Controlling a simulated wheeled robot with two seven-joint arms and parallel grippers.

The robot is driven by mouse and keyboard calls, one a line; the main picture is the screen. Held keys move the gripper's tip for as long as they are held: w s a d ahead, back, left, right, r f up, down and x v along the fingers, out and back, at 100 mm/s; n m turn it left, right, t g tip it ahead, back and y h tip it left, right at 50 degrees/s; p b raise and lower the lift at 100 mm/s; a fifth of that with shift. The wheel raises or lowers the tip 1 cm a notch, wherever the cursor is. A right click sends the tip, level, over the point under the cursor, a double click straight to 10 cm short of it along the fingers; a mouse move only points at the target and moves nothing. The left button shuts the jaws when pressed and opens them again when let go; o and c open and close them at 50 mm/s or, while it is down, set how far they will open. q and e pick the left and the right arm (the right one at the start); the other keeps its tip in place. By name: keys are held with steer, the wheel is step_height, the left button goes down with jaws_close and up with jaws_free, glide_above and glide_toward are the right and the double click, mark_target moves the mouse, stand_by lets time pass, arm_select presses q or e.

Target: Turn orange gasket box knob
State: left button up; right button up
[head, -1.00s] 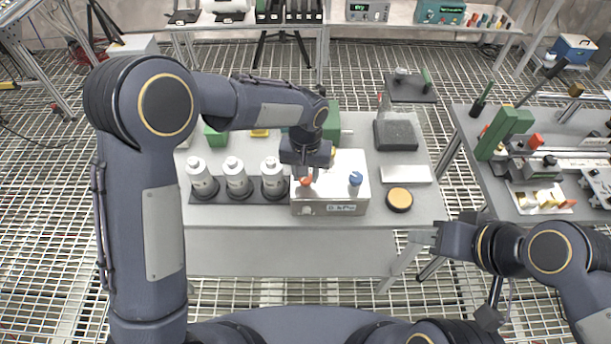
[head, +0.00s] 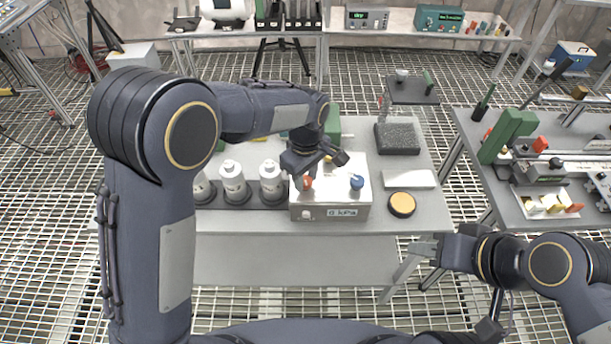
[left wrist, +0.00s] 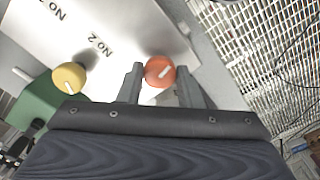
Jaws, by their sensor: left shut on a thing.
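The gasket box (head: 333,201) is a pale box with a small front display, standing on the grey table. Its orange knob (head: 307,183) is on the top at the left, with a blue knob (head: 357,182) to its right. In the left wrist view the orange knob (left wrist: 160,70) sits between the two fingers of my left gripper (left wrist: 160,88), which is shut on it. A pale pointer mark on the knob slants. A yellow knob (left wrist: 69,78) shows to the left there. My right gripper (head: 422,247) is right of the table front, empty; its finger gap is unclear.
Several white-capped cylinders (head: 233,183) stand left of the box, close to my left arm. A second table (head: 480,150) with equipment stands further right.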

mark_target(306, 180)
arm_select(q)
steer(key=n, duration=0.3)
steer(key=shift+r+n, duration=0.1)
steer(key=shift+n, duration=0.3)
steer(key=n+p, duration=0.1)
steer(key=n, duration=0.2)
steer(key=shift+w+n, duration=0.1)
steer(key=shift+n, duration=0.2)
steer(key=n+p, duration=0.1)
steer(key=n, duration=0.2)
steer(key=shift+r+n+p, duration=0.1)
steer(key=shift+n+p, duration=1.2)
steer(key=shift+n, duration=1.2)
steer(key=o, duration=1)
step_height(306, 180, up, 8)
steer(key=shift+f+b, duration=0.25)
steer(key=shift+b, duration=0.1)
